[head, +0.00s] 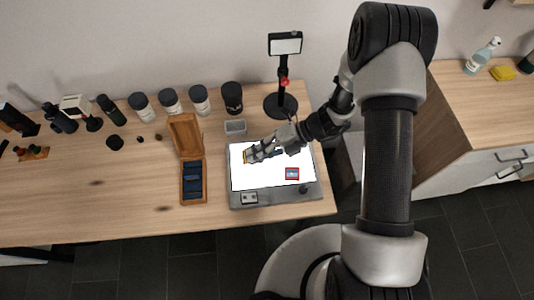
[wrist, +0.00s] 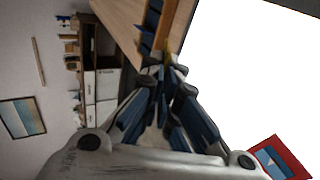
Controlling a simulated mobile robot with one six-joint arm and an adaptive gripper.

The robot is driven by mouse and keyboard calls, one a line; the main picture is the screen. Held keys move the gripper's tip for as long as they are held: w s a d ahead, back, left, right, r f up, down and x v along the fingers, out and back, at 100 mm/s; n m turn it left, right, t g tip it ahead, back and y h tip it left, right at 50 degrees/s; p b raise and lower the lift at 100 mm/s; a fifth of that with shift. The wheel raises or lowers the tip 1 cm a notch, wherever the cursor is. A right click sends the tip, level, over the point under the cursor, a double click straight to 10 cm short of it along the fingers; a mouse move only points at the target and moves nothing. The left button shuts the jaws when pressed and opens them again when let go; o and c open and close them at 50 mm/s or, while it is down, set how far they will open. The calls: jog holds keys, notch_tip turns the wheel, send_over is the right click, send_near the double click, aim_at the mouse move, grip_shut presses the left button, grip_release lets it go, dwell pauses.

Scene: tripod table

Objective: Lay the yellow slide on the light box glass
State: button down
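My gripper (head: 251,156) is over the upper left part of the light box glass (head: 262,179), its fingertips close together. The yellow slide (head: 245,156) shows as a small yellow-orange edge at the fingertips. In the wrist view the yellow slide (wrist: 168,50) is a thin sliver between the tips of my gripper (wrist: 165,64), mostly hidden by the fingers. The slide appears tilted on edge, and I cannot tell whether it touches the glass. The lit white glass (wrist: 245,65) also fills the right of the wrist view.
A red-framed slide (head: 292,174) lies on the glass at lower right. An open wooden box (head: 205,165) with blue dividers stands left of the light box.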

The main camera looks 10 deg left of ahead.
jog(key=shift+w+d+f+m+t, duration=0.15)
jog(key=shift+w+d+m+t, duration=0.15)
jog(key=shift+m+t, duration=0.1)
jog(key=shift+a+f+b, duration=0.15)
jog(key=shift+f+b, duration=0.35)
notch_tip(320, 180, down, 6)
jog(key=b, duration=0.5)
jog(key=shift+r, duration=0.2)
jog(key=c, duration=1.7)
grip_release()
jog(key=v, duration=1.2)
jog(key=shift+f, duration=0.15)
